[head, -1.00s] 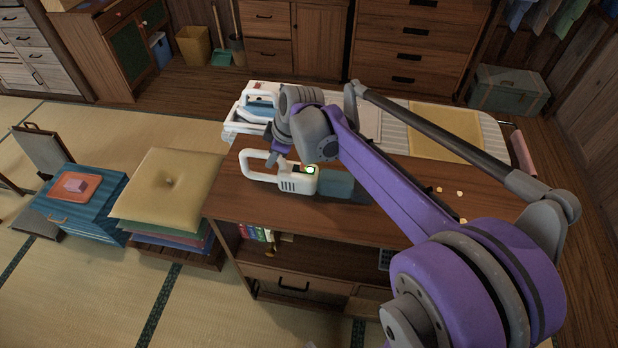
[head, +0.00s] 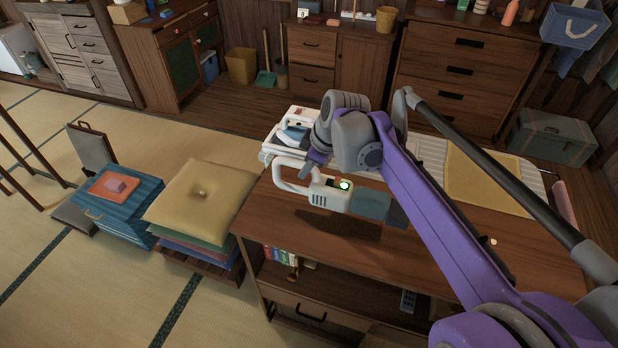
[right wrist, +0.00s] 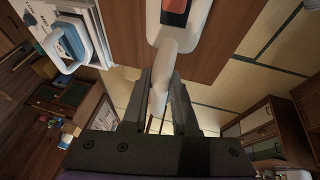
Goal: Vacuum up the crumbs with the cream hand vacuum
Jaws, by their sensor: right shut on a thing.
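The cream hand vacuum (head: 330,196) has a loop handle at its left, a lit green spot and a dark blue-grey nozzle (head: 372,205) pointing right. My right gripper (head: 312,163) is shut on its handle. In the right wrist view, the fingers of my right gripper (right wrist: 160,98) close around the cream handle (right wrist: 166,62). The vacuum hangs a little above the wooden cabinet top (head: 290,222), with a shadow below it. One small pale crumb (head: 493,241) shows on the top, right of my right arm. The arm may hide others. My left gripper is out of view.
A white and blue iron (head: 294,137) stands behind the vacuum, on the left of a striped board with a yellow cloth (head: 485,183). It also shows in the right wrist view (right wrist: 70,40). Stacked cushions (head: 200,200) lie left of the cabinet. The top's front is bare.

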